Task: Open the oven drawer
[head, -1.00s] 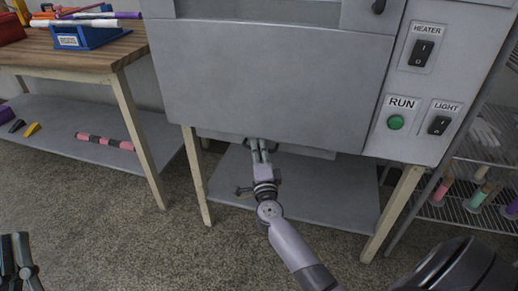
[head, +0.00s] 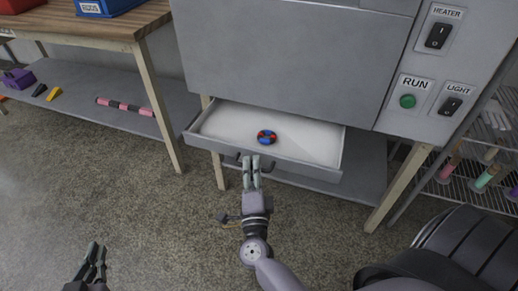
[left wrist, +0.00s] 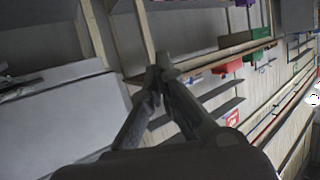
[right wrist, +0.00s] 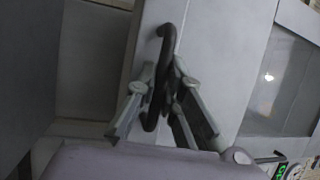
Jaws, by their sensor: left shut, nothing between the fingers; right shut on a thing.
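The oven drawer (head: 315,168) is pulled out below the grey oven (head: 290,60). Its white inside shows, with a small red and blue ring (head: 267,137) lying in it. My right gripper (head: 251,162) is at the drawer's front, left of its middle. In the right wrist view my right gripper (right wrist: 160,85) is shut on the dark curved drawer handle (right wrist: 165,40). My left gripper (head: 95,250) is low at the left, over the floor and away from the drawer. In the left wrist view its fingertips (left wrist: 155,75) meet with nothing between them.
A wooden table (head: 90,25) with a low shelf (head: 80,100) stands at the left. The oven's panel has a green RUN button (head: 407,101) and two switches. A wire rack (head: 470,185) stands at the right. The floor before the drawer is clear apart from my arm.

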